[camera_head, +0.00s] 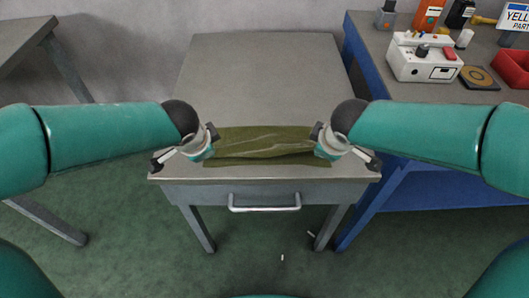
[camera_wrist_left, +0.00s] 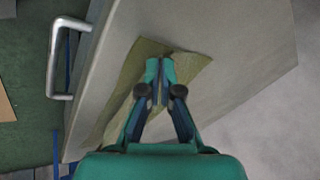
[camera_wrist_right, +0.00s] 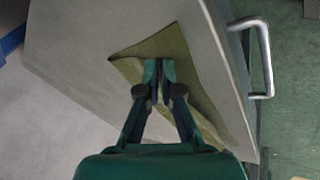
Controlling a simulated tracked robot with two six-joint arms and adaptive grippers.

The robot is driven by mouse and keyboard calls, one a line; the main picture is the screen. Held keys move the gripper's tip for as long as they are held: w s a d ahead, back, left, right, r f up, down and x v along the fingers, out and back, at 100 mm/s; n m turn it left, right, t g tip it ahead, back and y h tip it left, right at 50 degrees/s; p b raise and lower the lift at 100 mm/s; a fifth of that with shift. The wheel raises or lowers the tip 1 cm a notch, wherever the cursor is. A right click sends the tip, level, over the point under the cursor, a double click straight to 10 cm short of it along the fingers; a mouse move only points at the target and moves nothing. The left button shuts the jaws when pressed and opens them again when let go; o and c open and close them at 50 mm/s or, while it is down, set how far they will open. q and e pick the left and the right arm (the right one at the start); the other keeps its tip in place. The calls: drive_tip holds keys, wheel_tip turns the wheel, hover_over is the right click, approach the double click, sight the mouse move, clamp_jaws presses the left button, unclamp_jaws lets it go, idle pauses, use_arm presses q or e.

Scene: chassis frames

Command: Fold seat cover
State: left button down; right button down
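The seat cover (camera_head: 264,142) is olive-green cloth lying near the front edge of the grey table, with a creased upper layer over a flat lower strip. My left gripper (camera_head: 208,152) is at its left end and my right gripper (camera_head: 322,152) at its right end. In the left wrist view the fingers (camera_wrist_left: 160,70) are close together on the seat cover (camera_wrist_left: 188,66), which creases at the tips. In the right wrist view the fingers (camera_wrist_right: 160,70) are likewise close together on the seat cover (camera_wrist_right: 172,44). The cloth between the fingertips is mostly hidden.
The grey table (camera_head: 265,75) is bare behind the cloth and has a drawer handle (camera_head: 264,207) in front. A blue workbench (camera_head: 400,185) at the right holds a white device (camera_head: 424,60), a red bin (camera_head: 514,66) and several small items. Another table (camera_head: 20,40) stands at the left.

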use_arm(q)
drive_tip(key=shift+s+f+t, duration=0.3)
drive_tip(key=shift+f, duration=0.3)
use_arm(e)
drive_tip(key=shift+s+f+t, duration=0.3)
drive_tip(key=shift+f, duration=0.3)
use_arm(q)
drive_tip(key=c, duration=1)
unclamp_jaws()
drive_tip(key=shift+c, duration=0.2)
use_arm(e)
drive_tip(key=c, duration=1)
unclamp_jaws()
drive_tip(key=shift+c, duration=0.2)
use_arm(q)
drive_tip(key=shift+s+r, duration=0.1)
drive_tip(key=shift+r, duration=0.35)
use_arm(e)
drive_tip(key=shift+s+r, duration=0.15)
drive_tip(key=shift+r, duration=0.3)
use_arm(q)
drive_tip(key=s+v, duration=0.1)
drive_tip(key=v, duration=0.9)
drive_tip(key=shift+f, duration=0.3)
use_arm(e)
drive_tip(key=s+v, duration=0.1)
drive_tip(key=v, duration=0.8)
drive_tip(key=shift+s, duration=0.15)
drive_tip(key=shift+r, duration=0.1)
